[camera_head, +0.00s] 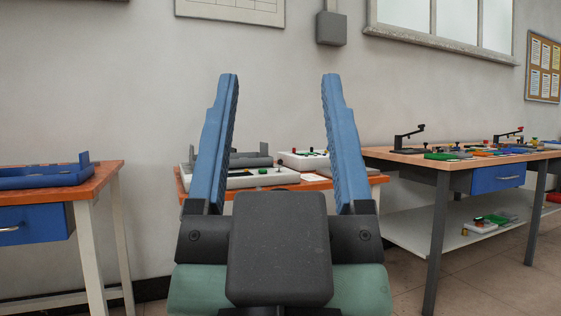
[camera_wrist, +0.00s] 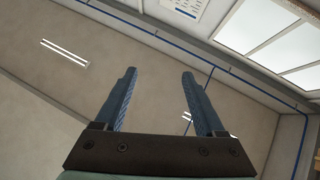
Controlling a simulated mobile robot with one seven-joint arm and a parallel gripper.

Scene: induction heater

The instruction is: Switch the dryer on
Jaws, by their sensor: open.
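My gripper (camera_head: 281,85) is raised in front of the head camera, with its two blue fingers spread wide and nothing between them. In the wrist view my gripper (camera_wrist: 159,72) points up at the wall and ceiling. On the orange-topped middle table, behind my fingers, stands a white device (camera_head: 262,178) with small coloured buttons and a grey upper part. A second white box (camera_head: 303,160) with red and green knobs stands behind it to the right. I cannot tell which one is the dryer. My left finger hides part of the first device.
A left table (camera_head: 113,172) holds a blue tray (camera_head: 45,178). A right wooden table (camera_head: 385,155) carries black stands and several small coloured parts, with a blue drawer (camera_head: 497,178) and a lower shelf (camera_head: 410,226). Floor shows between the tables.

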